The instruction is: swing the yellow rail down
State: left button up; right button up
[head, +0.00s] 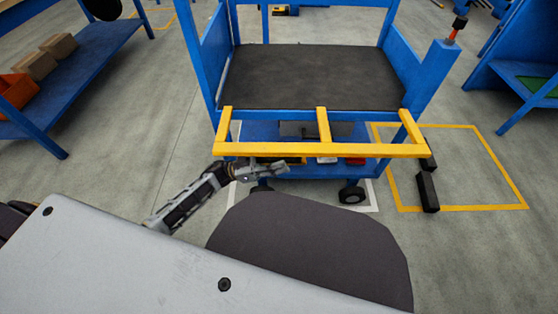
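The yellow rail (324,126) is a frame with a long front bar and three short crosspieces, on the near side of a blue cart (212,50). Its crosspieces run from the near edge of the black deck (310,78) toward me, and its front bar stands nearest me. My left gripper (268,170) is just below the left part of the front bar in the head view. Its fingers are small and partly overlap the cart's lower shelf, so their opening and any contact with the rail are unclear. My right gripper is not in view.
The cart stands on dark wheels (351,194), with small items on its lower shelf. A black block (428,192) is at its right, by a yellow floor outline (495,168). A blue bench (75,75) with boxes is at left; another blue table (512,85) is at right.

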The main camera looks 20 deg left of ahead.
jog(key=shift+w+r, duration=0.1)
pick_arm(q)
grip_shut()
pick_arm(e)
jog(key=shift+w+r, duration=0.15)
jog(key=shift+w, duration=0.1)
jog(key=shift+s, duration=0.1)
